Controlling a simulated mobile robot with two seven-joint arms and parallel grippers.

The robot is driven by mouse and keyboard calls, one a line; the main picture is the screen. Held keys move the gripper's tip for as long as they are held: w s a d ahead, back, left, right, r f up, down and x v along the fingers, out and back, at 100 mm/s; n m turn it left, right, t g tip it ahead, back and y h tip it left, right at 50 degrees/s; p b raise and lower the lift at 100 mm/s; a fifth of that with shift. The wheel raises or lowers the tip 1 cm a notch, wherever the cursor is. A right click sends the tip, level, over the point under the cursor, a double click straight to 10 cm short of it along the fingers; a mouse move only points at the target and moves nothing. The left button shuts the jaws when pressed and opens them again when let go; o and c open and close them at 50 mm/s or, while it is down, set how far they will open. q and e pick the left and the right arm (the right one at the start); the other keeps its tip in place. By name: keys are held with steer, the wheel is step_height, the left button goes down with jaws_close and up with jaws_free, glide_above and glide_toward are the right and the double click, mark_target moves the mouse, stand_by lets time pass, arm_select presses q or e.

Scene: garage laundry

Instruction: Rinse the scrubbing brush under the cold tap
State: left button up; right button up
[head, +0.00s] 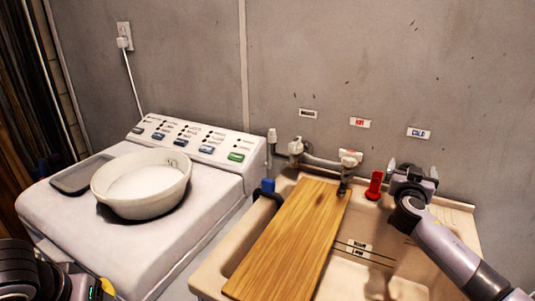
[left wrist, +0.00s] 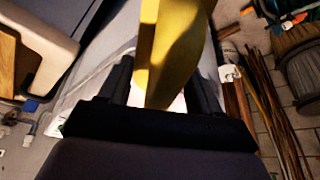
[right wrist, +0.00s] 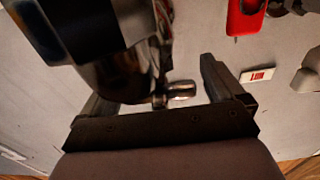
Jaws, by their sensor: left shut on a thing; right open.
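My left gripper (left wrist: 160,85) is shut on a yellow piece (left wrist: 172,45), which I take to be the scrubbing brush; no bristles show. In the head view my left gripper is at the bottom left corner, with its fingertips cut off. My right gripper (head: 413,175) is at the wall behind the sink (head: 460,222), below the COLD label (head: 419,133). It covers the cold tap in the head view. In the right wrist view its fingers are apart, with a small metal part (right wrist: 181,90) between them. I cannot tell whether they touch it.
A wooden board (head: 290,240) lies across the sink's left part. A red lever (head: 375,185) and pipe fittings (head: 320,160) stand behind the sink, under the HOT label (head: 360,123). At left, the washing machine (head: 165,240) bears a white basin (head: 142,202) and a grey tray (head: 75,183).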

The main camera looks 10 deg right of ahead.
steer(key=c, duration=1)
arm_select(q)
steer(key=shift+f+b, duration=0.8)
steer(key=shift+b, duration=0.05)
arm_select(e)
steer(key=shift+f+n+t+y, duration=0.35)
steer(key=shift+n+t+y, duration=0.25)
steer(key=shift+y, duration=0.2)
steer(key=shift+c, duration=0.2)
arm_select(q)
steer(key=shift+f, duration=0.15)
arm_select(e)
steer(key=shift+a+n+t+y, duration=0.1)
steer(key=shift+n+t+y, duration=0.2)
steer(key=shift+n+y, duration=0.15)
steer(key=shift+a+r+n+t+y, duration=0.15)
steer(key=shift+n+t+y, duration=0.45)
steer(key=shift+y, duration=0.45)
steer(key=o, duration=1)
steer(key=shift+o, duration=0.2)
steer(key=shift+r, duration=0.1)
